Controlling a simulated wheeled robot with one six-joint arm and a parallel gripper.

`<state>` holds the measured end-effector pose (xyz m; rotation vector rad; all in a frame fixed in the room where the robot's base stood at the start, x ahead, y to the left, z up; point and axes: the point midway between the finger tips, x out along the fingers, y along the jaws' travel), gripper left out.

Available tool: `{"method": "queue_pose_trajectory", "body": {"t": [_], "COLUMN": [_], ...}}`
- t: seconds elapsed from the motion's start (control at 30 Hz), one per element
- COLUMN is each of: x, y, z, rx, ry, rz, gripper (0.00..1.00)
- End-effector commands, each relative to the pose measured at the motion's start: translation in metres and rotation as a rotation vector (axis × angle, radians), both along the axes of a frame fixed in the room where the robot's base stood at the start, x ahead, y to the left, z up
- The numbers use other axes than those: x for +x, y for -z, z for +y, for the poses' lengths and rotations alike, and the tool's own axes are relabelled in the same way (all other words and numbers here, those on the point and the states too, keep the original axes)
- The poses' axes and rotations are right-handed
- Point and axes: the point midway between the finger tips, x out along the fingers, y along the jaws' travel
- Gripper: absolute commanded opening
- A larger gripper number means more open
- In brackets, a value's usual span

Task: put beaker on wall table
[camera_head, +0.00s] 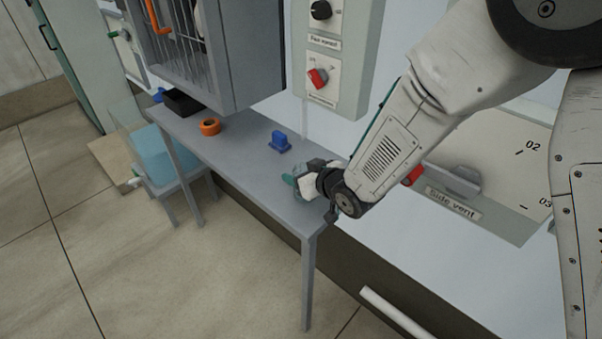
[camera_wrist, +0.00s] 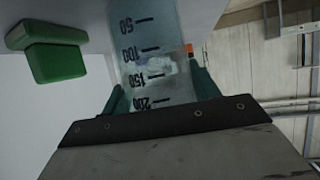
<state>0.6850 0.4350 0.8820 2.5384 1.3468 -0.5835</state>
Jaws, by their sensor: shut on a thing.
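My gripper (camera_head: 300,184) is shut on the beaker (camera_wrist: 150,48), a clear vessel with dark marks from 50 to 200. In the wrist view the beaker stands between the two green fingers (camera_wrist: 155,90). In the head view the beaker is a small pale shape, partly hidden by my gripper. The wall table (camera_head: 243,172) is a narrow grey table along the wall. My gripper is over its near right end. I cannot tell whether the beaker touches the top.
A blue object (camera_head: 280,142), an orange ring (camera_head: 209,127) and a black tray (camera_head: 183,102) are on the table. A grey cabinet (camera_head: 240,50) hangs above its left part. A control box (camera_head: 335,50) is on the wall. A green handle (camera_wrist: 52,52) shows in the wrist view.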

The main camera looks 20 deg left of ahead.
Motion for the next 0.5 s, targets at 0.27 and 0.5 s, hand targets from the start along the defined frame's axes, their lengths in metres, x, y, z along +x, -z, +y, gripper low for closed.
{"method": "queue_pose_trajectory", "body": {"t": [0.27, 0.5], "x": [0.0, -0.0006], "y": [0.0078, 0.0105], "z": [0.0011, 0.0015], "rx": [0.001, 0.001], "ry": [-0.002, -0.003], "rz": [-0.002, -0.002], "gripper": [0.31, 0.82]}}
